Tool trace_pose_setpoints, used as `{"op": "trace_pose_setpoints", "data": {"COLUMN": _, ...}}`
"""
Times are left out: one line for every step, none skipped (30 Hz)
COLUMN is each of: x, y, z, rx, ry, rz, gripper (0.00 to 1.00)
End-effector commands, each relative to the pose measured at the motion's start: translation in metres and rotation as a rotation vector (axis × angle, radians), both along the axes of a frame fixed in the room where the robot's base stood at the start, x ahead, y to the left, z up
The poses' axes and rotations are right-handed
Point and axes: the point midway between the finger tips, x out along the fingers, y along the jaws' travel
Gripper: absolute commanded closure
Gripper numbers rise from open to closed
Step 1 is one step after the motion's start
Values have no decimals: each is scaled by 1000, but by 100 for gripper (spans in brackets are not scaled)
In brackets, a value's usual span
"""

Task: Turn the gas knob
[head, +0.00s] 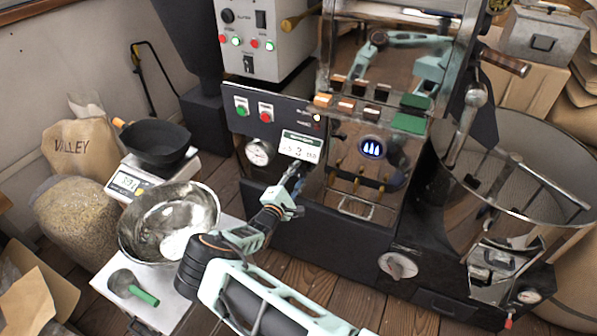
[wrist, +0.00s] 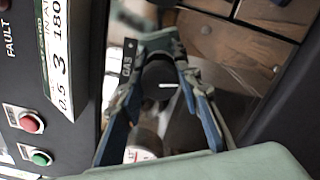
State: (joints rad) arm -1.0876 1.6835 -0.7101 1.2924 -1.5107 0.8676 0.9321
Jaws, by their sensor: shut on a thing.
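The gas knob (wrist: 158,74) is a dark round knob with a white pointer line that lies roughly level in the wrist view. A small dark label reading GAS (wrist: 126,62) is beside it on the left. My gripper (wrist: 162,68) is shut on the knob, with one finger on each side. In the head view my gripper (head: 293,178) is at the front of the roaster's control panel, below the white display plate (head: 299,146). The knob is hidden there behind my gripper.
A pressure gauge (head: 259,151) and green and red buttons (head: 265,112) are to the left on the panel. A roaster with a round cooling tray (head: 567,212) stands at right. A steel bowl (head: 140,228) and a scale (head: 127,185) are at left.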

Motion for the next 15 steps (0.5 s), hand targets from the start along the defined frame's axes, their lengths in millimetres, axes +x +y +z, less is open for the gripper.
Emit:
{"op": "trace_pose_setpoints", "data": {"x": 0, "y": 0, "z": 1, "rx": 42, "ry": -14, "rz": 0, "gripper": 92}}
{"op": "trace_pose_setpoints", "data": {"x": -1, "y": 0, "z": 1, "rx": 68, "ry": -23, "rz": 0, "gripper": 92}}
{"op": "trace_pose_setpoints", "data": {"x": -1, "y": 0, "z": 1, "rx": 103, "ry": -36, "rz": 0, "gripper": 92}}
{"op": "trace_pose_setpoints", "data": {"x": -1, "y": 0, "z": 1, "rx": 130, "ry": -45, "rz": 0, "gripper": 92}}
{"op": "trace_pose_setpoints", "data": {"x": -1, "y": 0, "z": 1, "rx": 157, "ry": -55, "rz": 0, "gripper": 92}}
{"op": "trace_pose_setpoints", "data": {"x": -1, "y": 0, "z": 1, "rx": 191, "ry": -67, "rz": 0, "gripper": 92}}
{"op": "trace_pose_setpoints", "data": {"x": -1, "y": 0, "z": 1, "rx": 217, "ry": -76, "rz": 0, "gripper": 92}}
{"op": "trace_pose_setpoints", "data": {"x": -1, "y": 0, "z": 1, "rx": 241, "ry": -85, "rz": 0, "gripper": 92}}
{"op": "trace_pose_setpoints", "data": {"x": -1, "y": 0, "z": 1, "rx": 273, "ry": -97, "rz": 0, "gripper": 92}}
{"op": "trace_pose_setpoints", "data": {"x": -1, "y": 0, "z": 1, "rx": 296, "ry": -105, "rz": 0, "gripper": 92}}
{"op": "trace_pose_setpoints", "data": {"x": -1, "y": 0, "z": 1, "rx": 317, "ry": -113, "rz": -1, "gripper": 92}}
{"op": "trace_pose_setpoints", "data": {"x": -1, "y": 0, "z": 0, "rx": 346, "ry": -124, "rz": -1, "gripper": 92}}
{"op": "trace_pose_setpoints", "data": {"x": -1, "y": 0, "z": 0, "rx": 366, "ry": -131, "rz": -1, "gripper": 92}}
{"op": "trace_pose_setpoints", "data": {"x": -1, "y": 0, "z": 0, "rx": 384, "ry": -137, "rz": 0, "gripper": 92}}
{"op": "trace_pose_setpoints", "data": {"x": -1, "y": 0, "z": 0, "rx": 409, "ry": -146, "rz": 0, "gripper": 92}}
